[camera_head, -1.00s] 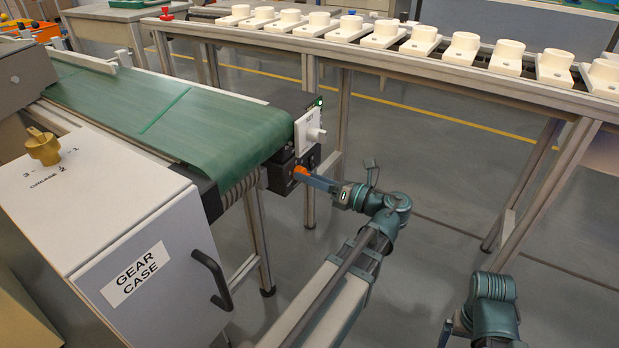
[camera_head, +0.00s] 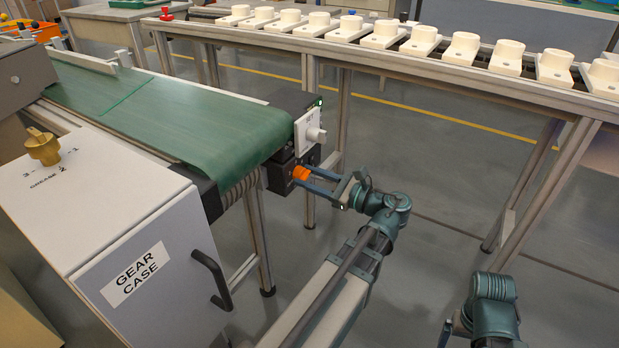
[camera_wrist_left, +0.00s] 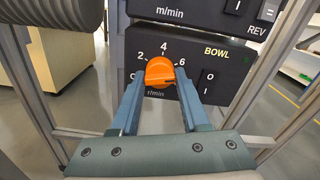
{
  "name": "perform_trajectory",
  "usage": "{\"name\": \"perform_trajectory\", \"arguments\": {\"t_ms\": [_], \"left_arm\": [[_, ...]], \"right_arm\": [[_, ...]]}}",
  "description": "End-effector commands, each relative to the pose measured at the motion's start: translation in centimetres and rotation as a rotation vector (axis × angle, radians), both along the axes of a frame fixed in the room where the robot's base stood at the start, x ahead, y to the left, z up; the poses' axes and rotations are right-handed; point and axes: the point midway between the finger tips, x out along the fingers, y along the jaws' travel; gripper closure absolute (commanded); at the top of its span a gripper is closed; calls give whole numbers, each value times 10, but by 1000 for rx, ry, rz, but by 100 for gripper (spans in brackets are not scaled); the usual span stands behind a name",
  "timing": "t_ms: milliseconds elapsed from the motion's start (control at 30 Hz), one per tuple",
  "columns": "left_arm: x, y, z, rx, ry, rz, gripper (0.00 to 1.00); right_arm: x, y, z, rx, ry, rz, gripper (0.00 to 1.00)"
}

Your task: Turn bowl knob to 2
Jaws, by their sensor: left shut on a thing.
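The orange bowl knob (camera_wrist_left: 161,71) sits on a black panel (camera_wrist_left: 208,66) marked BOWL, with 2, 4 and 6 around it. The 2 is at its upper left, the 4 above and the 6 at its upper right. My left gripper (camera_wrist_left: 160,77) is shut on the knob, one finger on each side. The pointer's exact setting is hard to tell. In the head view the knob (camera_head: 300,173) shows small below the conveyor end. My right arm (camera_head: 490,312) is at the lower right; its gripper is mostly out of frame.
A green conveyor belt (camera_head: 190,120) runs above the panel, with a white dial box (camera_head: 308,133) at its end. The grey gear case (camera_head: 140,270) stands at the left, with a black handle. A rack (camera_head: 450,65) of white parts stands behind. Open floor lies at the right.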

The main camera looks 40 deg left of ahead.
Motion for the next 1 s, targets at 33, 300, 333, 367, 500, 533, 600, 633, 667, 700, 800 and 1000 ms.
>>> {"name": "perform_trajectory", "arguments": {"t_ms": [33, 300, 333, 367, 500, 533, 600, 633, 667, 700, 800, 1000], "left_arm": [[0, 0, 0, 4, -42, 0, 100], [0, 0, 0, 32, -297, 0, 100], [0, 0, 0, 35, -325, 0, 100], [0, 0, 0, 39, -354, 0, 100], [0, 0, 0, 53, -486, 0, 100], [0, 0, 0, 56, -514, 0, 100], [1, 0, 0, 64, -581, 0, 100], [1, 0, 0, 67, -608, 0, 100], [1, 0, 0, 70, -637, 0, 100], [1, 0, 0, 74, -675, 0, 100], [1, 0, 0, 85, -769, 0, 100], [0, 0, 0, 106, -958, 1, 100]], "right_arm": [[0, 0, 0, 0, 0, 0, 4], [0, 0, 0, 0, 0, 0, 4], [0, 0, 0, 0, 0, 0, 4], [0, 0, 0, 0, 0, 0, 4], [0, 0, 0, 0, 0, 0, 4], [0, 0, 0, 0, 0, 0, 4], [0, 0, 0, 0, 0, 0, 4], [0, 0, 0, 0, 0, 0, 4], [0, 0, 0, 0, 0, 0, 4], [0, 0, 0, 0, 0, 0, 4], [0, 0, 0, 0, 0, 0, 4], [0, 0, 1, 0, 0, 0, 4]]}}
